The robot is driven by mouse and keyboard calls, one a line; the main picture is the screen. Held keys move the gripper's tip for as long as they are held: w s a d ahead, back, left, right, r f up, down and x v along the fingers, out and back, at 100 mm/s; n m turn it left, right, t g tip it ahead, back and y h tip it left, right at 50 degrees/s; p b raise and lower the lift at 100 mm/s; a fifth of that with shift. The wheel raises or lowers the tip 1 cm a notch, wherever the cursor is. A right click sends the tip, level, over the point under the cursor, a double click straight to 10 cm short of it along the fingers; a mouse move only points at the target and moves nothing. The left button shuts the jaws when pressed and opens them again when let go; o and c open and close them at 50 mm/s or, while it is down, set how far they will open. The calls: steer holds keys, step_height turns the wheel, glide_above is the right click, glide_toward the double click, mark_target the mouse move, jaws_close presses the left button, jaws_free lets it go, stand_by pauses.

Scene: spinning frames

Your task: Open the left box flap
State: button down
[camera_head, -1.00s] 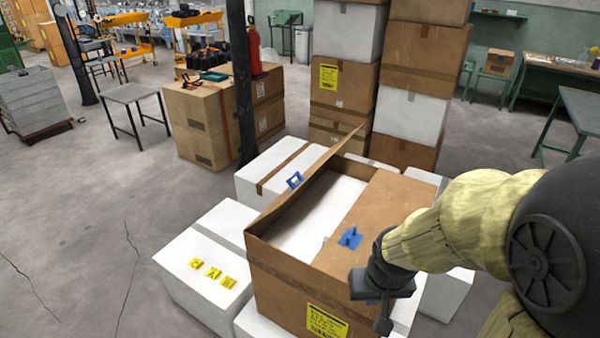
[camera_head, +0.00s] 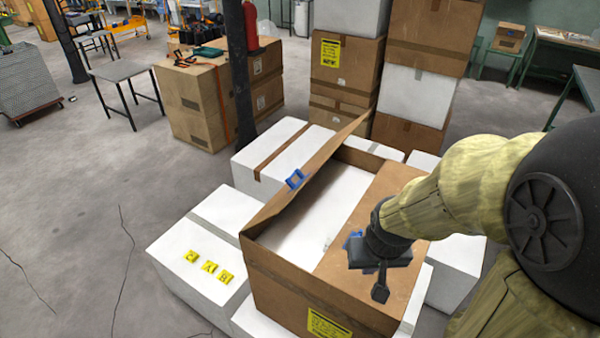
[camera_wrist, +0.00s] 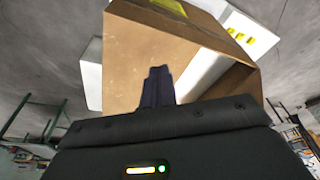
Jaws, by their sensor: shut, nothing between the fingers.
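The brown cardboard box (camera_head: 290,292) stands in front of me, with white lining showing inside. Its left flap (camera_head: 312,170) is tilted up and outward, with a blue handle (camera_head: 295,179) on it. The right flap (camera_head: 372,205) lies flat over the right side, and its blue handle (camera_head: 352,238) is partly hidden by my gripper. My gripper (camera_head: 381,292) is shut and empty, above the right flap near the box's front right. In the wrist view the dark fingers (camera_wrist: 158,85) are together in front of the brown cardboard (camera_wrist: 135,60).
White boxes (camera_head: 205,250) surround the brown box, one bearing yellow labels. Tall stacks of boxes (camera_head: 345,70) stand behind it. A dark post (camera_head: 240,80) rises behind left. Open floor (camera_head: 70,220) lies at the left.

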steer(key=w+a+r+m+y+b, duration=0.1)
steer(key=w+a+m, duration=0.1)
steer(key=w, duration=0.6)
steer(key=w+a+r+m+b, duration=0.1)
steer(key=w+a+r, duration=0.15)
steer(key=w, duration=0.55)
steer(key=m+y, duration=0.3)
steer(key=m, duration=0.1)
glide_toward(300, 183)
step_height(300, 183, up, 3)
steer(key=shift+w+b, duration=0.25)
steer(key=shift+b, duration=0.05)
steer(key=shift+f, duration=0.15)
steer(key=p+x, duration=0.3)
steer(key=x, duration=0.7)
steer(key=shift+w, duration=0.1)
steer(key=shift+r, duration=0.25)
